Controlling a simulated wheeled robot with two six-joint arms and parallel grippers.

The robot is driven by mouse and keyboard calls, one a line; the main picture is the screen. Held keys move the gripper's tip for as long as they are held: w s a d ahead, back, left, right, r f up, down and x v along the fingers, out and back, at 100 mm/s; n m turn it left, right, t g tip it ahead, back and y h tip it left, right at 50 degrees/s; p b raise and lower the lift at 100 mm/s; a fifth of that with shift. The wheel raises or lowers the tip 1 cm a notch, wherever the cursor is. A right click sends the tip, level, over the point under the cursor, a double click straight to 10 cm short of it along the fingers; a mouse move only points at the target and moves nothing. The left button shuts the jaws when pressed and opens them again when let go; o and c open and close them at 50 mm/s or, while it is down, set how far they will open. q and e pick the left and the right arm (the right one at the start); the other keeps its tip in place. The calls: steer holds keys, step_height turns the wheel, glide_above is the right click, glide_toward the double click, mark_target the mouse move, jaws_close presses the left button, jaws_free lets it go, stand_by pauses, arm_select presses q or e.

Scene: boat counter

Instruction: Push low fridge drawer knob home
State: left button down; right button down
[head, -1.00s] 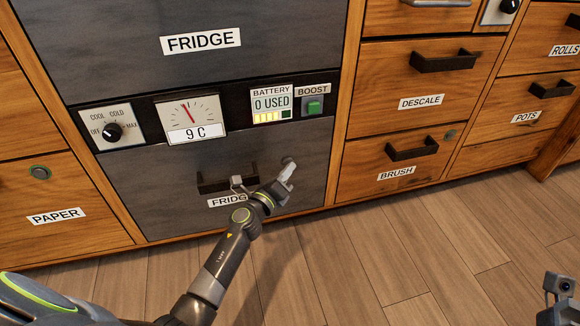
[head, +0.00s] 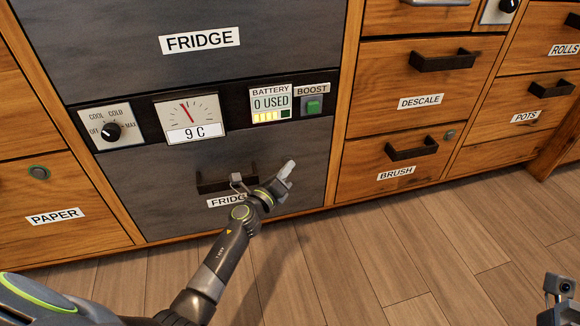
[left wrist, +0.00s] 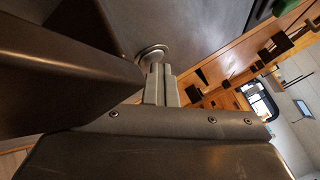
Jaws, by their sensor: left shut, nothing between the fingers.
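The low fridge drawer (head: 150,180) is a dark grey front with a black bar handle (head: 213,184) and a partly covered FRIDGE label. My left gripper (head: 290,165) is shut and empty in front of the drawer's right part, pointing up and right. In the left wrist view, the round grey knob (left wrist: 153,52) sits on the grey front just beyond the closed fingertips (left wrist: 160,70). The tips overlap its lower edge; I cannot tell whether they touch. In the head view the fingers hide the knob. My right gripper (head: 560,288) shows only in part at the lower right.
Above the drawer is a control strip with a dial (head: 112,132), a gauge (head: 190,115) and a green boost button (head: 313,106). The BRUSH drawer (head: 365,178) with its protruding handle is to the right. The wooden floor (head: 400,250) is clear.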

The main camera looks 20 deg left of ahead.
arm_select(q)
steer(key=shift+w+a+r, duration=0.1)
steer(key=shift+a+r, duration=0.05)
steer(key=shift+r, duration=0.15)
steer(key=shift+s+d+p, duration=0.35)
steer(key=shift+s+d, duration=0.1)
steer(key=shift+s, duration=0.35)
steer(key=shift+s+d+p, duration=0.35)
steer(key=shift+s+d, duration=0.05)
steer(key=shift+s, duration=0.4)
steer(key=s+d, duration=0.1)
steer(key=s, duration=0.1)
steer(key=s+d+p, duration=0.1)
steer(key=s+d, duration=0.1)
steer(key=shift+f, duration=0.1)
